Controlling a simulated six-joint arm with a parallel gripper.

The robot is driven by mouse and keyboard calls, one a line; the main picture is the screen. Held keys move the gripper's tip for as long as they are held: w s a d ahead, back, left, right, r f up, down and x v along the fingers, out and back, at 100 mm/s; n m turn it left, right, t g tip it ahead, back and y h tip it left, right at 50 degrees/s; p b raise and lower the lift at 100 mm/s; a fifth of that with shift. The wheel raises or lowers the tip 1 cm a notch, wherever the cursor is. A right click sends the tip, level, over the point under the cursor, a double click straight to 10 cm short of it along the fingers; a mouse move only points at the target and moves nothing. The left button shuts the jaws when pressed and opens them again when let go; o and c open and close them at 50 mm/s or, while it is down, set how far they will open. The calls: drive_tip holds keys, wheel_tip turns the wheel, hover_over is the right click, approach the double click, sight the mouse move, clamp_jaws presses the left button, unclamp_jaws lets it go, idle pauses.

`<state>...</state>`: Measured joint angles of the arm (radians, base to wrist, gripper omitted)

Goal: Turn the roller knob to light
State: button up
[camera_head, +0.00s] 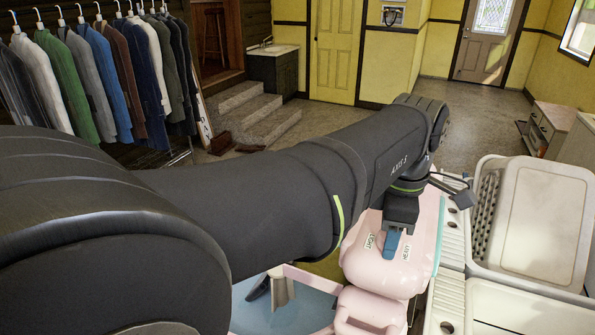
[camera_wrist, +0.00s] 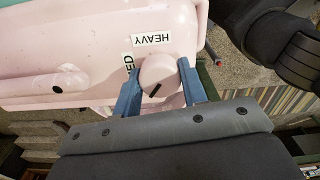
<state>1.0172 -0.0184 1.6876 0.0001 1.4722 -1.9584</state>
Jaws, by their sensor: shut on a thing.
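The roller knob (camera_wrist: 157,68) is a round pink knob with a short black mark, on the pink wringer housing (camera_wrist: 60,45). In the wrist view my gripper (camera_wrist: 158,79) has its two blue fingers on either side of the knob, shut on it. The black mark lies on the near part of the knob, slanting toward the lower left. A HEAVY label (camera_wrist: 152,39) is above the knob, and a partly hidden label ending in ED is to its left. In the head view my gripper (camera_head: 391,244) covers the knob, between the LIGHT label (camera_head: 369,241) and the HEAVY label (camera_head: 407,249).
The pink washer has an open tub (camera_head: 262,305) below the housing. White laundry tubs or baskets (camera_head: 540,215) crowd the right side. Clothes hang on a rack (camera_head: 100,75) at the back left. The floor behind is mostly clear.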

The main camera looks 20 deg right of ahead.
drive_tip(key=n, duration=0.7)
idle(0.7)
drive_tip(key=o, duration=1)
drive_tip(key=shift+c, duration=0.2)
wheel_tip(320, 180, up, 17)
drive_tip(key=shift+r, duration=0.2)
wheel_tip(320, 180, down, 17)
drive_tip(key=shift+f, duration=0.2)
